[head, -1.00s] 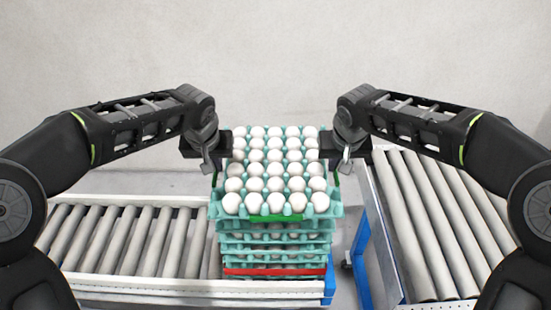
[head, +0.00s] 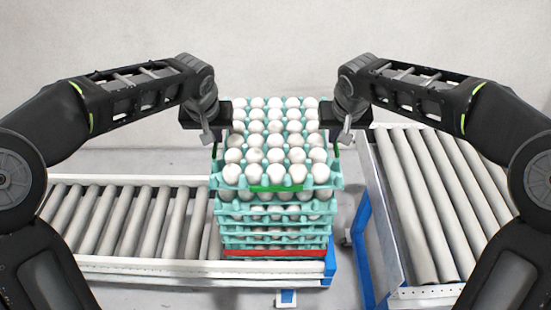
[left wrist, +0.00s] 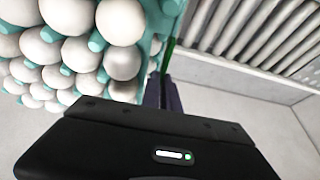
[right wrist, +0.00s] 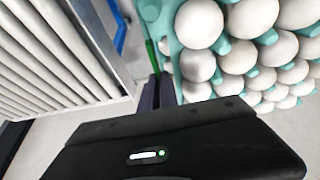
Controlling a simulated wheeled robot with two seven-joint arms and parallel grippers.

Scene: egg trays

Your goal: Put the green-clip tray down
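The green-clip tray (head: 334,182) is a turquoise tray full of white eggs, with a green clip (head: 275,188) along its front edge and green strips at its sides. It is level above a stack of similar egg trays (head: 228,222); a small gap shows at the front. My left gripper (head: 213,142) is shut on its left side and my right gripper (head: 338,143) on its right side. In the left wrist view the fingers (left wrist: 164,92) meet at a green strip; in the right wrist view the fingers (right wrist: 159,90) do the same.
The stack stands at the right end of a roller conveyor (head: 130,228), with a red clip (head: 275,252) at its bottom. Another roller conveyor (head: 432,215) is at the right. A floor gap with blue frame legs (head: 362,250) lies between them.

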